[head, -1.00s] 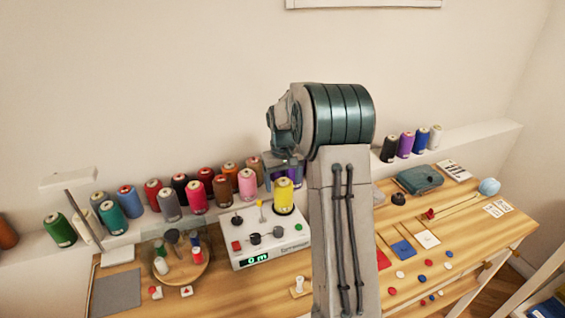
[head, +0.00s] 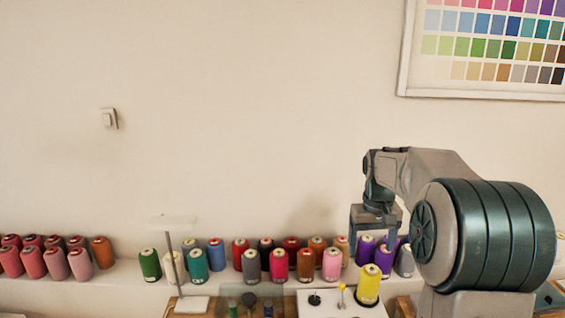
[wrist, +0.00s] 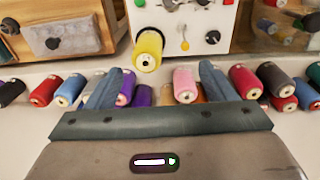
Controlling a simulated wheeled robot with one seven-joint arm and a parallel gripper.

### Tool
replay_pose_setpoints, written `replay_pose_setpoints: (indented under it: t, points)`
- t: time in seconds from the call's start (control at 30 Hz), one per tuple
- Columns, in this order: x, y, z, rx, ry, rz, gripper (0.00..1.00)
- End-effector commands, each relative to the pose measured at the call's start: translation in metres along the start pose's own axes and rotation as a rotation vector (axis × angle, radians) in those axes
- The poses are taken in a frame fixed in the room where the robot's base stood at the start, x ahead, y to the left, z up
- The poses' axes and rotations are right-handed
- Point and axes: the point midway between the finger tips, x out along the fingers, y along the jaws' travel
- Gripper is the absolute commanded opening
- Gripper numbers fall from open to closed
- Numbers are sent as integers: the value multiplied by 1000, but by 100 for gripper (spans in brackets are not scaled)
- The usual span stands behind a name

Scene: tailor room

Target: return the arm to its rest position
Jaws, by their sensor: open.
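My gripper (head: 378,240) hangs at the end of my arm in the right half of the head view, fingers pointing down in front of the shelf of thread spools. In the wrist view my gripper (wrist: 163,85) shows two spread fingers with nothing held between them. A purple spool (head: 366,250) is partly hidden behind the fingers in the head view. A yellow spool (head: 369,285) stands on the white winding machine (head: 325,304) just below the gripper; it also shows in the wrist view (wrist: 148,50).
Several coloured spools, such as a pink one (head: 332,265), line the wall shelf (head: 125,275). A lamp-like stand (head: 173,222) rises at left. A framed colour chart (head: 490,45) hangs at upper right.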

Motion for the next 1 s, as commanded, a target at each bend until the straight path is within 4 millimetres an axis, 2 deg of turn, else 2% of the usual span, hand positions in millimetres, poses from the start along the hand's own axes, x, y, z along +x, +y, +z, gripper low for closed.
replay_pose_setpoints:
  t: [0.1, 0.33, 0.47, 0.6, 0.7, 0.83, 1.0]
  points:
    - [-16, -20, 38, -6, 34, 9, 77]
    - [-26, -51, 111, -6, 97, 12, 77]
    - [-24, -64, 154, -5, 135, 6, 77]
    - [-14, -76, 200, -2, 171, -5, 77]
    - [-4, -82, 227, 0, 193, -14, 77]
    - [6, -87, 251, 1, 213, -24, 77]
    - [13, -91, 263, 3, 223, -30, 77]
